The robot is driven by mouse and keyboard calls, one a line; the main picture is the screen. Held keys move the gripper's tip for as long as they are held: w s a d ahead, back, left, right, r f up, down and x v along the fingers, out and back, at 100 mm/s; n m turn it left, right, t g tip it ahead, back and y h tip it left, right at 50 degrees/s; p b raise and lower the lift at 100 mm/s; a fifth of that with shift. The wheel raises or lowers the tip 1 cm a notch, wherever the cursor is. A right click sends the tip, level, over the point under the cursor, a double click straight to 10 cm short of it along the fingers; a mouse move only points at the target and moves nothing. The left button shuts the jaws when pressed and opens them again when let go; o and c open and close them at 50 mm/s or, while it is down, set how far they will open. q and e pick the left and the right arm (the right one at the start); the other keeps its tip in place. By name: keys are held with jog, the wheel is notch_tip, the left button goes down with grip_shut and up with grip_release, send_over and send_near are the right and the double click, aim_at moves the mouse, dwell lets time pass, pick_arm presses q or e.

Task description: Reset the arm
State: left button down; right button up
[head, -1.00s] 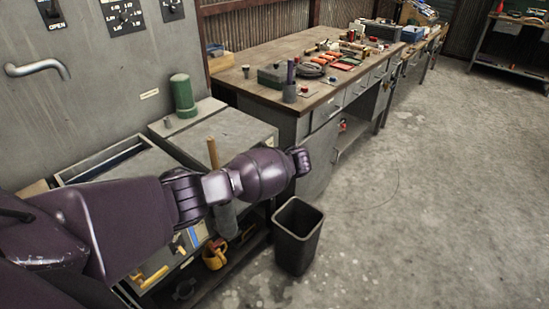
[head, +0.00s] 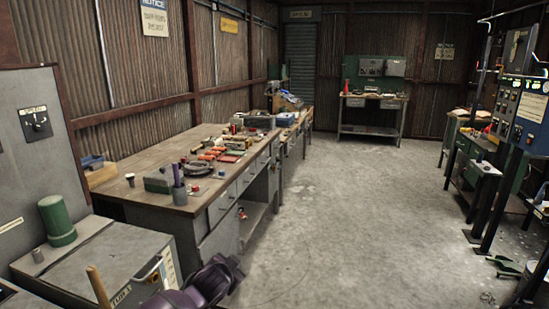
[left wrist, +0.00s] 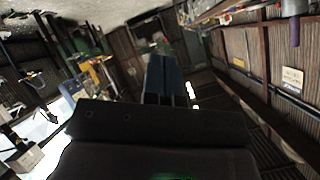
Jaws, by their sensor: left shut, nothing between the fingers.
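My left arm shows at the bottom of the head view, in front of the near cabinet, with only a purple part of it in sight. Its gripper is outside that view. In the left wrist view my left gripper (left wrist: 168,78) has its two blue-grey fingers together, shut and empty. The room behind it appears tilted, and nothing touches the fingers. My right arm and gripper are in neither view.
A long workbench (head: 150,191) with tools runs along the left wall. A grey cabinet (head: 82,262) with a green cylinder (head: 57,220) stands near left. Another bench (head: 371,131) is at the back, control panels (head: 519,117) at right. The middle floor (head: 340,215) is clear.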

pick_arm(q)
jog(key=s+a+f+n, duration=0.2)
jog(key=s+a+f, duration=0.2)
jog(key=s, duration=0.8)
jog(key=s+a+f+n+y, duration=0.1)
jog(key=s+a+f+n, duration=0.2)
jog(key=s, duration=1)
jog(key=s+a+f+n+y, duration=0.1)
jog(key=s+a+f, duration=0.5)
jog(key=s, duration=0.7)
jog(key=shift+a+n, duration=0.7)
jog(key=shift+a, duration=0.55)
